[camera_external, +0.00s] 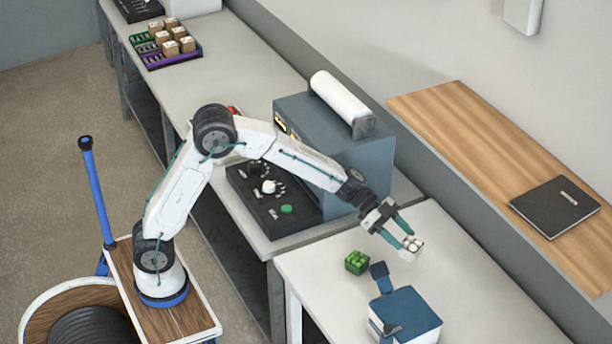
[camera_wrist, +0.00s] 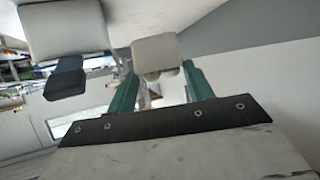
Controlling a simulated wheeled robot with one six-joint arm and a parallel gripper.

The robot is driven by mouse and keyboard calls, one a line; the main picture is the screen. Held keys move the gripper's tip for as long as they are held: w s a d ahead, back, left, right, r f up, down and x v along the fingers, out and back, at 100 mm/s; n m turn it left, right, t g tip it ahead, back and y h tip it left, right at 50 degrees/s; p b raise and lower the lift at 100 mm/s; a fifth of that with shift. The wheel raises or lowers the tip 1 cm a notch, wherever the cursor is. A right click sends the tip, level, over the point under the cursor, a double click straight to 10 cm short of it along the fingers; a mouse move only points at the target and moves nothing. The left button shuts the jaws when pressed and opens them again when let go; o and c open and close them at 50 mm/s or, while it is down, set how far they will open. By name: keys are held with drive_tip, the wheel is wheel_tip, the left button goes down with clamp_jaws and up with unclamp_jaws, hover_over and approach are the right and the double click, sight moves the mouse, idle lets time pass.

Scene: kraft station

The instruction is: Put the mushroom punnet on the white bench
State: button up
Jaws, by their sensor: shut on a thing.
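The mushroom punnet (camera_external: 411,248) is a small pale container with whitish contents. It is between the green fingertips of my gripper (camera_external: 400,232), which is shut on it. The punnet is over the white bench (camera_external: 480,300) at the lower right; I cannot tell whether it touches the bench top. In the wrist view, my green fingers (camera_wrist: 160,82) stand on either side of the punnet (camera_wrist: 156,52), which shows as a pale, squarish block with rounded whitish shapes below it.
A green punnet (camera_external: 356,262) stands on the bench to the left of my gripper. A blue and white device (camera_external: 408,316) stands nearer the camera. A grey-blue machine (camera_external: 340,150) with a white roll is behind my forearm. The bench's right side is clear.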

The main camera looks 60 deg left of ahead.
wheel_tip(320, 180, down, 11)
drive_tip(key=shift+f, duration=0.1)
idle(0.4)
drive_tip(key=shift+f, duration=0.15)
drive_tip(key=o, duration=1.1)
drive_tip(key=shift+o, duration=0.2)
drive_tip(key=shift+s+a+r, duration=0.1)
drive_tip(key=shift+a+r, duration=0.1)
drive_tip(key=shift+r, duration=0.1)
drive_tip(key=v, duration=1.1)
drive_tip(key=shift+a, duration=0.25)
drive_tip(key=shift+s, duration=0.1)
